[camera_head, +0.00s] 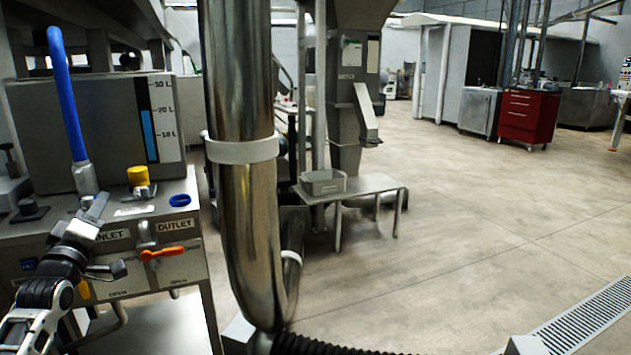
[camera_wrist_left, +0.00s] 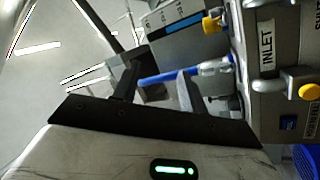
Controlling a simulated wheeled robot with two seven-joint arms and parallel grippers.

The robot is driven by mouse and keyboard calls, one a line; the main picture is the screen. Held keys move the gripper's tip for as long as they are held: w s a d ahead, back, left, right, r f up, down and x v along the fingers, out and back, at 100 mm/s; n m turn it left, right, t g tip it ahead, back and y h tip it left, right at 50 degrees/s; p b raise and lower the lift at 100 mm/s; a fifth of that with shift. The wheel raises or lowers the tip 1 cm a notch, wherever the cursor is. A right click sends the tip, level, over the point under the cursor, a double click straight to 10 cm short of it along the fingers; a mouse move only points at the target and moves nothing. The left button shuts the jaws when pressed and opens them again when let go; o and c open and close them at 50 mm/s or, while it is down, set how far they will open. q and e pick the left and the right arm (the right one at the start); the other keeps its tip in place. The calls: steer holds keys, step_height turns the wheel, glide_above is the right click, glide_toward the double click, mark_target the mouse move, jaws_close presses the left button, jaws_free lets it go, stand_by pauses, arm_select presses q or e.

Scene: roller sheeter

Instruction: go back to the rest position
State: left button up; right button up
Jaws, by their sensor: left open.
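My left gripper (camera_head: 106,240) is at the lower left of the head view, in front of the machine panel by the INLET label. Its two fingers stand apart with nothing seen between them. In the left wrist view the open fingers (camera_wrist_left: 158,85) show against the blue hose (camera_wrist_left: 180,74) behind them; I cannot tell how near the hose is. The hose (camera_head: 66,90) runs up from a grey fitting on the machine top. My right gripper is in neither view.
The grey machine (camera_head: 110,110) carries a level gauge, a yellow cap (camera_head: 139,180), a blue ring (camera_head: 180,200) and an orange-handled valve (camera_head: 162,252). A shiny vertical pipe (camera_head: 238,200) stands right of it. A low metal table (camera_head: 375,186) is behind. Open floor lies right.

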arm_select(q)
steer(key=a+r+m+h, duration=0.2)
steer(key=a+r+m, duration=0.1)
steer(key=r+m, duration=0.15)
steer(key=a+f+m+g+y, duration=0.5)
steer(key=f+m+g, duration=0.1)
steer(key=f+m, duration=0.3)
steer(key=s+d+f+m+g+h, duration=0.1)
steer(key=s+d+f+h, duration=0.1)
steer(key=s+d+f, duration=0.35)
steer(key=s+d+f+m+h, duration=0.1)
steer(key=s+d+f+h, duration=0.15)
steer(key=d+f, duration=0.6)
steer(key=s+d+f+m+g+h, duration=0.1)
steer(key=s+d+f+h, duration=0.1)
steer(key=s+d+f, duration=0.35)
steer(key=s+d+f+n+g+h, duration=0.2)
steer(key=s+d+n+h, duration=0.15)
steer(key=s+d, duration=1.7)
step_height(320, 180, up, 8)
steer(key=a+p, duration=0.2)
steer(key=p, duration=1)
steer(key=shift+s+a+m, duration=0.15)
steer(key=shift+a+m, duration=0.25)
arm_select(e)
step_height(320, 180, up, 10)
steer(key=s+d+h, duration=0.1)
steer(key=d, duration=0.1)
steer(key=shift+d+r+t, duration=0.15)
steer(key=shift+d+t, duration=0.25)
